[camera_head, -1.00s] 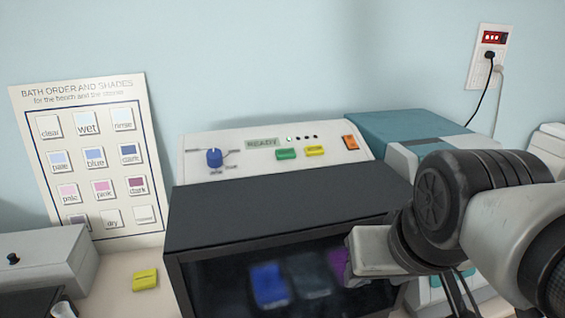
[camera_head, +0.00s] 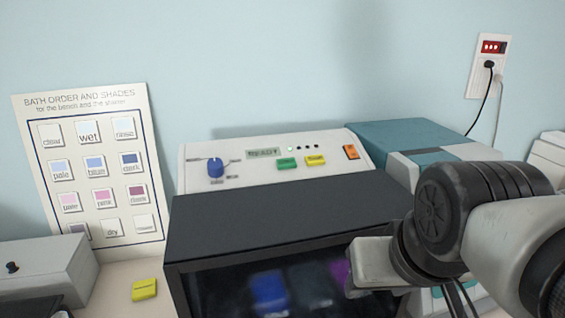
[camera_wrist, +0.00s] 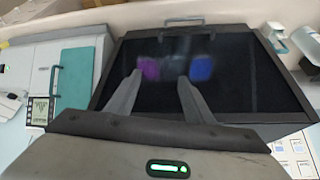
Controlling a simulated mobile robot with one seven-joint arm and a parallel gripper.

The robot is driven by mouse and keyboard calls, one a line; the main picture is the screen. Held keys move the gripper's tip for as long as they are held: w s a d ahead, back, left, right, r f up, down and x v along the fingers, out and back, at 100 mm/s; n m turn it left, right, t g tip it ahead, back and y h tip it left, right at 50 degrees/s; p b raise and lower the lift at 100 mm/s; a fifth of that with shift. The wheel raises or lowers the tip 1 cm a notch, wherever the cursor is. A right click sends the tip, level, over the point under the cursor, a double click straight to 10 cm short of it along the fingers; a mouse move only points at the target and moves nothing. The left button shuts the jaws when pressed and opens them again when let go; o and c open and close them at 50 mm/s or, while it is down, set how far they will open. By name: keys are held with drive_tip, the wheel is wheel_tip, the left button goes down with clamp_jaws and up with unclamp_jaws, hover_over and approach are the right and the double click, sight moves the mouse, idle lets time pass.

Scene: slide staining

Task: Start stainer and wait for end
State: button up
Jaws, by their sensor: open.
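The stainer (camera_head: 290,222) stands on the bench with a dark hood and a glass front. Behind the glass, blue, dark and purple baths show blurred. Its rear panel (camera_head: 232,167) carries a blue knob (camera_head: 215,167), a display (camera_head: 263,153) that seems to read READY, a lit green lamp (camera_head: 291,148), a green button (camera_head: 287,163), a yellow button (camera_head: 315,159) and an orange switch (camera_head: 351,152). My gripper (camera_wrist: 158,80) is open and empty in the wrist view, its fingers over the stainer's dark front. In the head view the fingers are hidden or out of frame.
A bath order chart (camera_head: 95,165) leans on the wall at left. A yellow block (camera_head: 144,289) and a grey box (camera_head: 45,270) are on the bench. A teal-topped machine (camera_head: 410,136) stands right of the stainer. A wall outlet (camera_head: 487,66) holds a black plug.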

drive_tip(key=shift+c, duration=0.2)
clamp_jaws()
idle(1.5)
